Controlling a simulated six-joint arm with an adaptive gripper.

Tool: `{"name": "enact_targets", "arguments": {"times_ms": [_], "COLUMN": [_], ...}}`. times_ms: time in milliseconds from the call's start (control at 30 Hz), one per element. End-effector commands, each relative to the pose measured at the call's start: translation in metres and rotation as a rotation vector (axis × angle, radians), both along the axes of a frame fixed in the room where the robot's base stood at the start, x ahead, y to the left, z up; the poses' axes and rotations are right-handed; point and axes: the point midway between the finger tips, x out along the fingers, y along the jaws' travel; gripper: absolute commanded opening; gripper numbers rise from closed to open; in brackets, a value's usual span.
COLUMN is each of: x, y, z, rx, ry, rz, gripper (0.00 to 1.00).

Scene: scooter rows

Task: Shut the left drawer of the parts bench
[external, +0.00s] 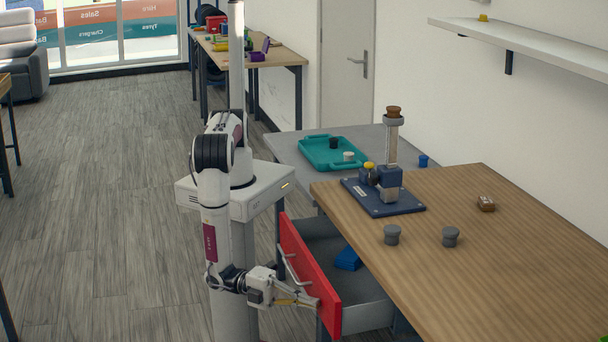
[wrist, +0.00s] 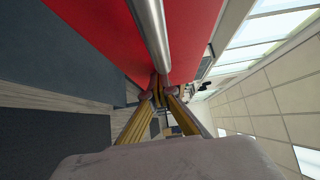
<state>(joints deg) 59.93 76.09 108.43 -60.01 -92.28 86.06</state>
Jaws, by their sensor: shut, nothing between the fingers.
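The parts bench (external: 520,250) has a wooden top and stands at the right of the external view. Its drawer with a red front (external: 312,262) is pulled out and open, with a blue item (external: 348,259) inside. A silver bar handle (external: 288,266) is on the red front. My gripper (external: 314,301) is shut and empty, outside the drawer, close to the lower part of the front. In the wrist view the fingertips (wrist: 159,93) meet close to the end of the handle (wrist: 149,35), beside the red front (wrist: 195,22). I cannot tell whether they touch it.
On the bench are a blue-based fixture (external: 382,197), two grey knobs (external: 392,235) (external: 450,237) and a small brown block (external: 486,203). A teal tray (external: 333,167) sits on the grey table behind. The floor (external: 100,200) at the left is clear.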

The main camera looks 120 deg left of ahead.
Motion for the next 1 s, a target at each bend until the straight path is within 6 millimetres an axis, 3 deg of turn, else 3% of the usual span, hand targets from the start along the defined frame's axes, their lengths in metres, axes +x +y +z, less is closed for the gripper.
{"name": "enact_targets", "arguments": {"times_ms": [500,700,1000], "x": [0.071,0.089,0.1], "y": [0.073,0.091,0.101], "z": [0.0,0.0,0.0], "rx": [0.001,0.0,0.0], "ry": [0.001,0.001,0.0], "rz": [0.007,0.004,0.003], "gripper": [0.0,0.0,0.0]}}
